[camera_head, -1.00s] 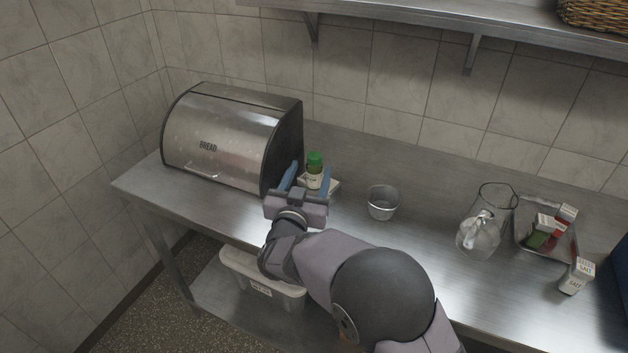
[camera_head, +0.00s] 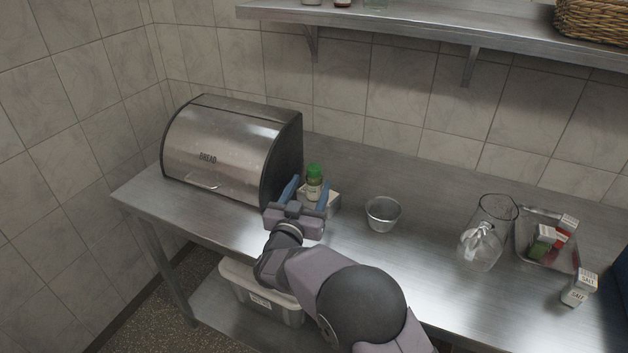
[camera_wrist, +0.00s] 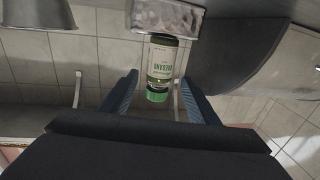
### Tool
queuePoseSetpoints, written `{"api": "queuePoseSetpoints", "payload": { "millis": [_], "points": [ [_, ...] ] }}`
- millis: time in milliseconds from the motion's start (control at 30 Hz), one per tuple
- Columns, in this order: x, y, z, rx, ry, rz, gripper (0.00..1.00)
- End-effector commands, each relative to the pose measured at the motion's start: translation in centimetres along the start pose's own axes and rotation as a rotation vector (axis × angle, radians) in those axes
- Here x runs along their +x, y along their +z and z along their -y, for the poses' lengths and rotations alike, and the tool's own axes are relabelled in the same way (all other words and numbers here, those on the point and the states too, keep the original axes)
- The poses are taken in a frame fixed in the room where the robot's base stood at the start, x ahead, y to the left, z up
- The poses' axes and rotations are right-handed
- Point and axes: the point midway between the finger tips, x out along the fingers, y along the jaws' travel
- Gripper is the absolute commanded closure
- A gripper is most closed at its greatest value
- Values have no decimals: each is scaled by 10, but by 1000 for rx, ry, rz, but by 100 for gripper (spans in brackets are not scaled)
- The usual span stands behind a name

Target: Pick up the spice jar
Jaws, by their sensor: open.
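The spice jar (camera_head: 314,183) is small, with a green cap and a pale label. It stands upright on a small pale block (camera_head: 332,201) beside the bread box. My gripper (camera_head: 311,184) is open, its two blue fingers on either side of the jar in the head view. In the wrist view the jar (camera_wrist: 161,66) appears upside down, cap toward me, between the finger tips, with the speckled block (camera_wrist: 168,18) at its base. I see no finger clearly touching the jar.
A steel bread box (camera_head: 222,150) stands close to the left of my gripper. Farther right are glassware (camera_head: 481,245), a tray with small packets (camera_head: 548,245) and a salt box (camera_head: 580,287). A shelf (camera_head: 440,32) runs above.

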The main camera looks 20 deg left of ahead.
Motion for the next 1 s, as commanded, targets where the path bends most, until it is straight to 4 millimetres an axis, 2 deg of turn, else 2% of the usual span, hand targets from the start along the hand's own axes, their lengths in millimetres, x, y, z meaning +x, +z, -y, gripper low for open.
{"api": "queuePoseSetpoints", "payload": {
  "millis": [100, 233, 600, 667, 800, 900, 1000],
  "points": [
    [17, -2, -2, 0, 2, 1, 45],
    [29, -1, -2, 1, 1, 1, 45],
    [35, 0, -1, 0, 0, 1, 45],
    [35, 0, -1, 0, 0, 1, 57],
    [35, 0, -1, 0, 0, 1, 90],
    [35, -1, -1, 1, 0, -1, 96],
    [35, -1, -1, 1, 0, -1, 96]
  ]
}}
